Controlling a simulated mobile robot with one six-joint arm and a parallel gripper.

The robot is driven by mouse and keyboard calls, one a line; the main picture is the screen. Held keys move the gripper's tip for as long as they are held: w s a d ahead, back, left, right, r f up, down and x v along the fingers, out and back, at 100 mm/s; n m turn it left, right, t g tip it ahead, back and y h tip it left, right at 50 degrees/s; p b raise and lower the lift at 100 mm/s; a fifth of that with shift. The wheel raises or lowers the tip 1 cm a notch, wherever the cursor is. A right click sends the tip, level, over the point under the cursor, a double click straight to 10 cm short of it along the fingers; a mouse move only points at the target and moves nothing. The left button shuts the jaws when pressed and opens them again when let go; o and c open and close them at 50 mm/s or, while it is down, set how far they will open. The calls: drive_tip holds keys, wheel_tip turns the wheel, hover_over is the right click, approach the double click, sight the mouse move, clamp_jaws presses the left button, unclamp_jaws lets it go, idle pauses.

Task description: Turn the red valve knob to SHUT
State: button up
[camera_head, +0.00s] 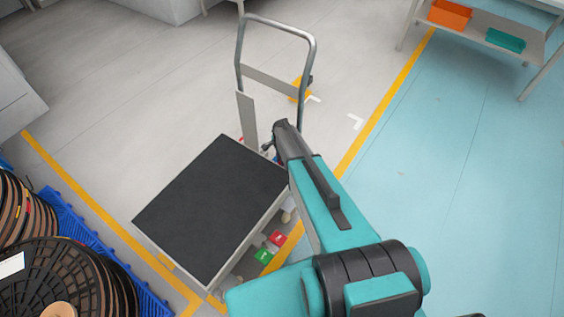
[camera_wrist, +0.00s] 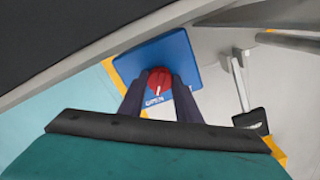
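The red valve knob (camera_wrist: 160,80) sits on a blue plate (camera_wrist: 190,47) in the wrist view. A white pointer mark on the knob points down in the picture, toward the white word OPEN on the plate. No SHUT label is visible. My gripper (camera_wrist: 160,78) has its two dark fingers apart, one on the left and one on the right of the knob. Whether they touch it I cannot tell. In the head view, my gripper (camera_head: 280,126) is low by the trolley's handle end, and the knob is hidden behind the arm.
A trolley with a black top (camera_head: 212,205) and a tubular handle (camera_head: 312,75) stands beside my arm. A blue pallet (camera_head: 92,238) with cable reels (camera_head: 70,285) is at lower left. A bench with an orange bin (camera_head: 450,13) is at upper right. Blue floor on the right is clear.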

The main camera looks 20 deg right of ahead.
drive_tip(key=shift+w, duration=0.1)
drive_tip(key=c, duration=0.4)
drive_tip(key=shift+o, duration=0.2)
drive_tip(key=shift+n+b, duration=0.3)
drive_tip(key=shift+w+n+b, duration=0.1)
drive_tip(key=shift+n+b, duration=0.7)
drive_tip(key=shift+n, duration=0.6)
drive_tip(key=shift+r+n, duration=0.1)
drive_tip(key=shift+n, duration=0.6)
drive_tip(key=o, duration=1)
drive_tip(key=shift+o, duration=0.3)
